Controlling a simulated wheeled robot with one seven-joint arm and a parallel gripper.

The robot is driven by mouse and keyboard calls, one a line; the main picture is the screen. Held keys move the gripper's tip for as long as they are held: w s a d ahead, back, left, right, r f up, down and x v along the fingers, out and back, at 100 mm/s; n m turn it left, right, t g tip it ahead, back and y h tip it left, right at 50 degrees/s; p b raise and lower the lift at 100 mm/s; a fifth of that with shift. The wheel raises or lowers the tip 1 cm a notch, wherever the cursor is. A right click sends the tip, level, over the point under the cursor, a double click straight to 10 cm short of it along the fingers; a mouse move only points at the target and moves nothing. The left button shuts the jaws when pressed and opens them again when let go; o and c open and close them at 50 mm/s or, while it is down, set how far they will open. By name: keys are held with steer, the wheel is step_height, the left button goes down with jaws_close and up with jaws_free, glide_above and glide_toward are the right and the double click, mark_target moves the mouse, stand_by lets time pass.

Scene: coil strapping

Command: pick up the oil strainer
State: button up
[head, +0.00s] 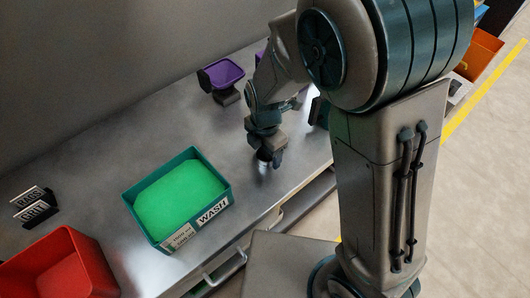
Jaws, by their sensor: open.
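My gripper (270,161) points down over the metal bench, right of the green-filled tray, with its fingers apart. A small pale, shiny patch shows at the fingertips; I cannot tell whether it is the oil strainer, part of my gripper or a reflection. I cannot make out the oil strainer for certain anywhere in this view. My arm hides part of the bench's right side.
A teal tray marked WASH (226,204) holds a green surface. A red bin (85,262) stands front left, near small label stands (38,203). A purple container (222,74) stands at the back. The metal bench (120,140) is clear behind the tray.

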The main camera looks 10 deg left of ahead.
steer(key=shift+f, duration=0.25)
steer(key=c, duration=1.3)
steer(key=shift+r, duration=0.15)
